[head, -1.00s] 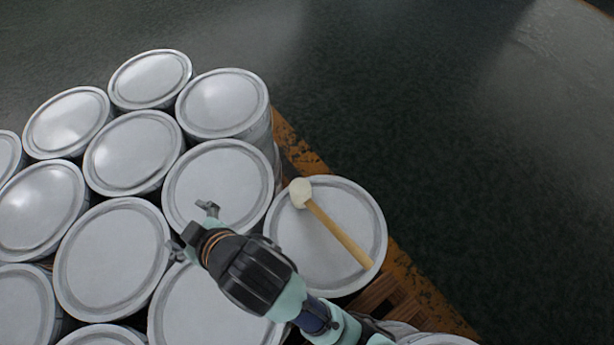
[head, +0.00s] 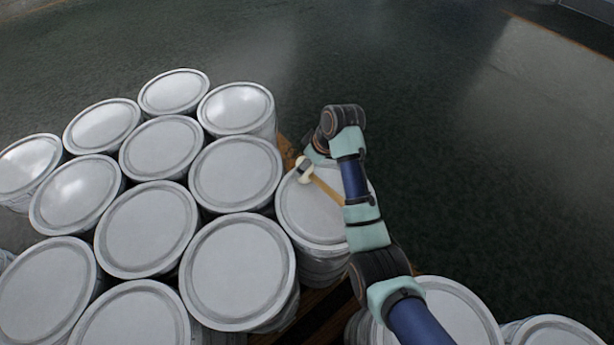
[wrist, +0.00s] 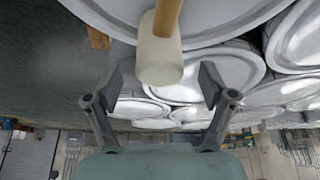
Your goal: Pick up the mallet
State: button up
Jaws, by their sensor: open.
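The mallet has a pale, rounded head (head: 304,178) and a wooden handle (head: 325,190). It lies on the lid of a can (head: 313,218) at the right edge of the group, and my arm hides the end of the handle. In the wrist view, the mallet head (wrist: 160,60) is at upper centre, with the handle running off the top edge. My gripper (wrist: 164,80) is open, with one finger on each side of the mallet head and visible gaps to both. In the head view, a dark finger overlaps the mallet head; contact cannot be told.
Several closed metal cans (head: 237,165) stand close together on the left, and more stand at the lower right (head: 450,315). A worn wooden pallet edge (head: 287,152) shows beside the mallet's can. The dark floor (head: 470,150) on the right is clear.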

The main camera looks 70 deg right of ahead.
jog(key=x, duration=0.2)
jog(key=b+x, duration=0.1)
jog(key=x, duration=0.1)
jog(key=b+x, duration=0.1)
jog(key=x, duration=0.1)
jog(key=shift+s+f, duration=0.15)
jog(key=shift+f, duration=0.3)
jog(key=shift+r, duration=0.1)
jog(key=c, duration=1.5)
notch_tip(320, 180, up, 20)
jog(key=p, duration=0.4)
jog(key=shift+c, duration=0.3)
jog(key=shift+p, duration=0.3)
